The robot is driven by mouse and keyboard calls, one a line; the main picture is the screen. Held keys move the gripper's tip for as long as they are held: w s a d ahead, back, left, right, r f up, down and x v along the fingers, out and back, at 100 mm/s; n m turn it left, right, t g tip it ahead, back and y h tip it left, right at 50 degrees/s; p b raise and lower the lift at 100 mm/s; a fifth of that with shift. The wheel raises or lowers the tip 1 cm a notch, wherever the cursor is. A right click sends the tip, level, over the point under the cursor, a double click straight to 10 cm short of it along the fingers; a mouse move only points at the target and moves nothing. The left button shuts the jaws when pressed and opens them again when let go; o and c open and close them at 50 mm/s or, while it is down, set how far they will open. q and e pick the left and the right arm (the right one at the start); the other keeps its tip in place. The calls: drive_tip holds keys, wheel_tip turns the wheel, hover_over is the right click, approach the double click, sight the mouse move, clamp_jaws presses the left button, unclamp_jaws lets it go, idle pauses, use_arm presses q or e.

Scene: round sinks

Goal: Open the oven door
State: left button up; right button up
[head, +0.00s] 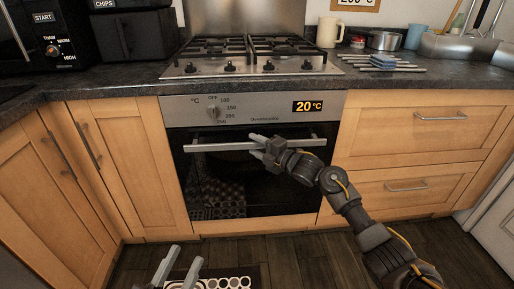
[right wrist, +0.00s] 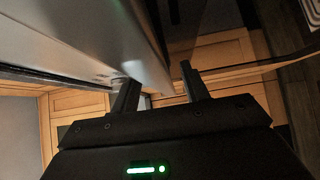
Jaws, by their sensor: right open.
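The oven (head: 252,110) is built in below the hob, with a dial and a "20°C" display. Its dark glass door (head: 255,195) looks shut or nearly so; I cannot tell if there is a small gap. A silver bar handle (head: 222,147) runs across the door's top. My right gripper (head: 254,144) is open at the middle of the handle, its fingers overlapping the bar. In the right wrist view, a silver surface (right wrist: 110,35) reaches the space by the open fingers (right wrist: 158,88); contact is unclear. My left gripper (head: 178,268) is open and empty, low at the front.
Wooden cupboards (head: 125,160) flank the oven on the left and drawers (head: 425,125) on the right. The gas hob (head: 250,55) and worktop are above. A patterned mat (head: 262,275) lies on the dark floor before the oven.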

clamp_jaws()
idle(0.3)
drive_tip(key=shift+s+f, duration=0.1)
